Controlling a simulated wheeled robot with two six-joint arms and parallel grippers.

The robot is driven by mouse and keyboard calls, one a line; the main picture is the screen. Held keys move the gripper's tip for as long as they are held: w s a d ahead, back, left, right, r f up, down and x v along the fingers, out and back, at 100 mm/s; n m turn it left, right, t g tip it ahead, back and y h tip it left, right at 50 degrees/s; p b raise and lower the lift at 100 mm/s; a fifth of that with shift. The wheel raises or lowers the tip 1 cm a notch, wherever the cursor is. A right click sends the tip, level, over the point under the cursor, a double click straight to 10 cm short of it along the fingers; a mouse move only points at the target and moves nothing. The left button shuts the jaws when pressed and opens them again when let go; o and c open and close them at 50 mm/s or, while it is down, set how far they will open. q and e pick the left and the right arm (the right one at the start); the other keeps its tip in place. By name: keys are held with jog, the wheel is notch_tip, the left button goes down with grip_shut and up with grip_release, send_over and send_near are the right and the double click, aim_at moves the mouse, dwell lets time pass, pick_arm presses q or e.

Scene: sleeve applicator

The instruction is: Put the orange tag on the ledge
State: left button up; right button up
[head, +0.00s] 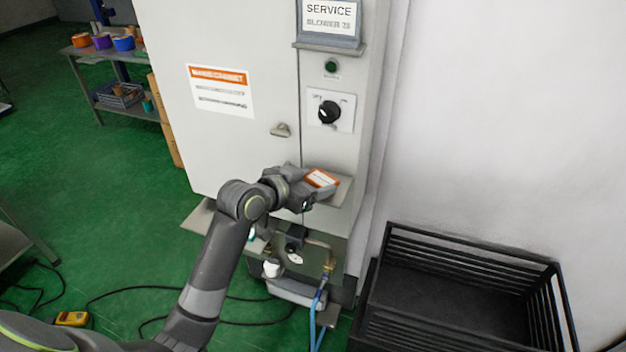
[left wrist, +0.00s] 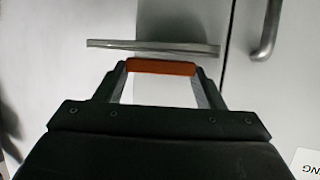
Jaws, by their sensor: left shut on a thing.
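The orange tag (head: 320,178) is a white card with an orange band, held in my left gripper (head: 322,184). In the left wrist view the tag's orange edge (left wrist: 162,67) spans between the two fingers. The ledge (head: 341,192) is a small grey shelf on the cabinet front, below the black knob. The tag overlaps the ledge in the head view. In the left wrist view the ledge (left wrist: 150,47) is a thin grey bar just past the tag, with a small gap in the picture. I cannot tell whether they touch. My right gripper is out of view.
The cabinet (head: 238,150) has a door handle (head: 281,130) and a black knob (head: 329,112) near the ledge. Below are a pipe and blue hose (head: 318,310). A black crate (head: 460,295) stands at right. A shelf with coloured rolls (head: 103,41) is at far left.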

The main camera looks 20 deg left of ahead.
pick_arm(q)
jog(key=shift+w+f, duration=0.15)
jog(key=shift+w, duration=0.05)
jog(key=shift+f, duration=0.15)
jog(key=o, duration=0.5)
jog(key=shift+f, duration=0.2)
jog(key=o, duration=0.4)
jog(key=shift+o, duration=0.2)
jog(key=shift+r, duration=0.1)
